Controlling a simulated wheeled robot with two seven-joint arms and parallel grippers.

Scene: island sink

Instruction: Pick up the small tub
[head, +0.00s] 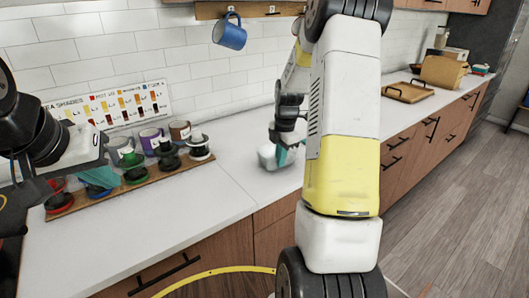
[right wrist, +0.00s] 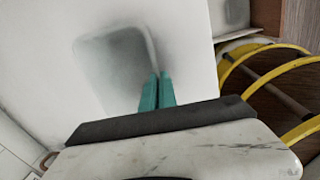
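The small tub (head: 266,156) is whitish and sits on the white counter, left of my right arm in the head view. In the right wrist view the tub (right wrist: 112,62) is a pale, rounded shape with a light rim. My right gripper (head: 288,156) is at its right side. Its teal fingers (right wrist: 158,80) are close together, with the tub's edge running in between the tips. My right arm hides part of the counter behind.
A wooden rack (head: 150,183) with several cups and coloured holders stands left of the tub. A blue mug (head: 229,34) hangs on the wall. A wooden tray (head: 407,92) lies farther right. The counter's front edge is near the tub; the front left counter is clear.

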